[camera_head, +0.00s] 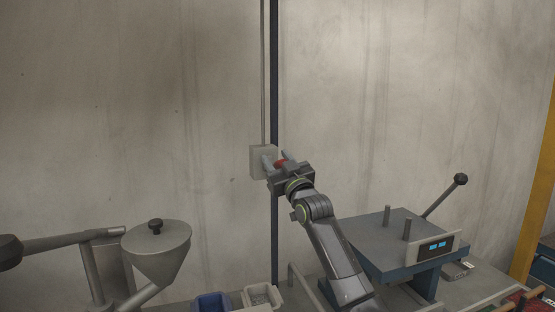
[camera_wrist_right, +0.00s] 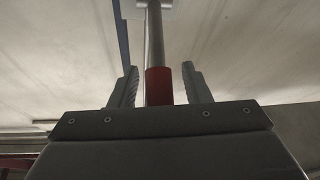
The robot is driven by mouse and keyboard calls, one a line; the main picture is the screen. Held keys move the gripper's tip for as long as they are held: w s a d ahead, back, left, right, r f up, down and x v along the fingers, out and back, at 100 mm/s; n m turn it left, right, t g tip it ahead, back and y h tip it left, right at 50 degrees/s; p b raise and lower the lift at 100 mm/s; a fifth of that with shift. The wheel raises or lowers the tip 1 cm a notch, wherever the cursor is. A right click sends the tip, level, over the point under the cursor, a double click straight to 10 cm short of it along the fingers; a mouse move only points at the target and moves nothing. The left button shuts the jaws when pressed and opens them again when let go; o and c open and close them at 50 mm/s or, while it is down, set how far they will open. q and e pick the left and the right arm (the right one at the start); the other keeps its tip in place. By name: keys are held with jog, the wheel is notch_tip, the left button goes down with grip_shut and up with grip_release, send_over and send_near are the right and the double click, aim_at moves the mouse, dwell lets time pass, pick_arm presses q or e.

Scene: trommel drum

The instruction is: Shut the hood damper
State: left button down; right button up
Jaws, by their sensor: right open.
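A pale box (camera_head: 258,161) is fixed to the wall at the foot of a thin vertical rod. A lever with a red grip (camera_head: 281,163) shows in front of it. In the right wrist view a grey rod (camera_wrist_right: 155,35) runs from a pale plate (camera_wrist_right: 158,5) to the red grip (camera_wrist_right: 158,86). My right gripper (camera_head: 277,159) is at the lever, open, with one finger on each side of the red grip. A gap shows between the grip and the fingers in the wrist view. My gripper partly hides the lever in the head view. My left gripper is not in view.
A dark vertical post (camera_head: 274,80) runs up the wall beside the box. Below are a metal funnel (camera_head: 157,255), a blue bin (camera_head: 212,302), a pale bin (camera_head: 262,297) and a blue-grey machine (camera_head: 372,243) with a black-knobbed lever (camera_head: 442,197). Wall space left of the box is free.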

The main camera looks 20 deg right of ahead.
grip_shut()
dwell(0.3)
jog(key=shift+r, duration=0.1)
